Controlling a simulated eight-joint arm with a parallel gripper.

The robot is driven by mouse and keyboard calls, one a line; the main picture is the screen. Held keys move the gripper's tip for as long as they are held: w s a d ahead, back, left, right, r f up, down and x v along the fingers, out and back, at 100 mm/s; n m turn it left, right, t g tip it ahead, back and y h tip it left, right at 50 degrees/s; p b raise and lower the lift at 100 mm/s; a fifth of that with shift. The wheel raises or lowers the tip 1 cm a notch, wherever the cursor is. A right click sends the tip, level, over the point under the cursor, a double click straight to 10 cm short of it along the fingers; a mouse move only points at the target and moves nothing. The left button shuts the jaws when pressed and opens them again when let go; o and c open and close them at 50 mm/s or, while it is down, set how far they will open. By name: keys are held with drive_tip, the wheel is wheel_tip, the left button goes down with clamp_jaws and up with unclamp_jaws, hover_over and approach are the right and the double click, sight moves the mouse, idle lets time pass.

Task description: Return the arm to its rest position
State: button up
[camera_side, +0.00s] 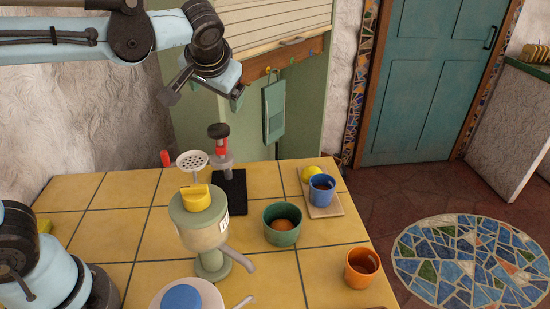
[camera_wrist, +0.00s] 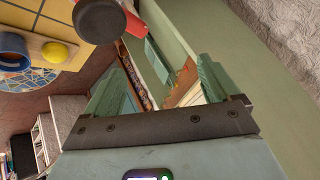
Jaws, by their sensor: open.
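My gripper (camera_side: 203,98) is raised high above the back of the tiled counter (camera_side: 145,235), at the upper left of the side view. Its two fingers are spread apart and hold nothing. In the wrist view, my gripper (camera_wrist: 158,82) shows its green fingers apart with nothing between them. It is clear of everything on the counter.
A press with a red part (camera_side: 222,160) stands below my gripper, beside a cream-green machine (camera_side: 205,238). A green bowl (camera_side: 282,232), blue mug (camera_side: 321,192), lemon (camera_side: 311,172) and orange cup (camera_side: 361,272) stand rightward. A green cabinet (camera_side: 310,90) is behind.

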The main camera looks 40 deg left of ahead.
drive_tip(key=s+a+f+m+t, duration=0.1)
drive_tip(key=s+a+f+m, duration=0.2)
drive_tip(key=s+a, duration=0.35)
drive_tip(key=s+d+f+h, duration=0.4)
drive_tip(key=d+f+h, duration=0.2)
drive_tip(key=d, duration=0.2)
drive_tip(key=shift+d+f+n+t, duration=0.15)
drive_tip(key=shift+d+n+t, duration=0.15)
drive_tip(key=shift+t, duration=0.1)
